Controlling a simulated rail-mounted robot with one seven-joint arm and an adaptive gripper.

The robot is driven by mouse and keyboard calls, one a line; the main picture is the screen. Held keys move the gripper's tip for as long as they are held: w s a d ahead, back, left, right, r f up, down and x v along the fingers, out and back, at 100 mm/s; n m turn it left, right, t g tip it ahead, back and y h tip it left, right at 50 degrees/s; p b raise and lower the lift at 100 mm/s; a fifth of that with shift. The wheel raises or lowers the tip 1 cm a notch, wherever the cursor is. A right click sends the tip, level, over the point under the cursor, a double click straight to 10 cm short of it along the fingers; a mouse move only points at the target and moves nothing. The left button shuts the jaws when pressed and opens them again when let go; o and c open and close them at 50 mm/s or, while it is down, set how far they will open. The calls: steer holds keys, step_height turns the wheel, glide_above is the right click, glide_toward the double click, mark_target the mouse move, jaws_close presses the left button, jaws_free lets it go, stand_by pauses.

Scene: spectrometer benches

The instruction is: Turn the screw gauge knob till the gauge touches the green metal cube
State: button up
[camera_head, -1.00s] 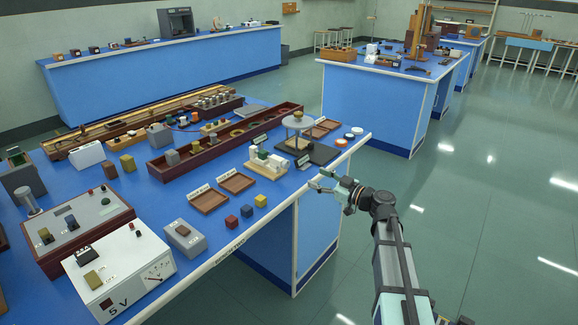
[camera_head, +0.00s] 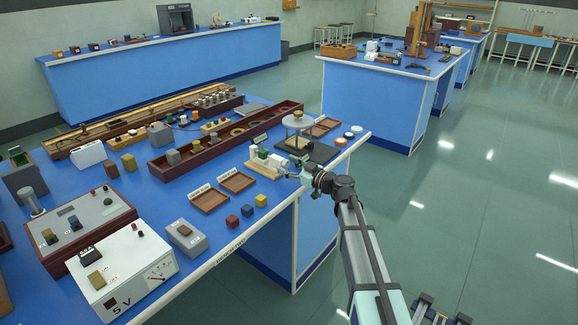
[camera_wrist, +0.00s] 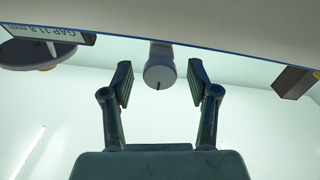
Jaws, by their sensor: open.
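The white screw gauge (camera_head: 274,164) stands on a pale wooden base near the front edge of the blue bench in the head view. The small green metal cube (camera_head: 262,154) sits at the gauge; any gap is too small to judge there. The grey round knob (camera_wrist: 159,68), with a dark mark on its end, shows in the wrist view. My gripper (camera_wrist: 160,84) is open, with one finger on each side of the knob and no clear contact. In the head view my gripper (camera_head: 298,177) is at the gauge's right end. The green cube is out of the wrist view.
A gap label (camera_wrist: 48,32) reads about 11.8 mm, upside down. Brown trays (camera_head: 209,200) lie left of the gauge, and a dark base with a round-topped stand (camera_head: 299,122) is behind it. Small cubes (camera_head: 247,210) sit near the front edge. Open floor lies right.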

jaws_close()
steer(key=shift+f+m+b, duration=0.15)
steer(key=shift+m+b, duration=0.25)
steer(key=shift+b, duration=0.45)
steer(key=shift+m, duration=0.4)
steer(key=shift+r, duration=0.2)
jaws_free()
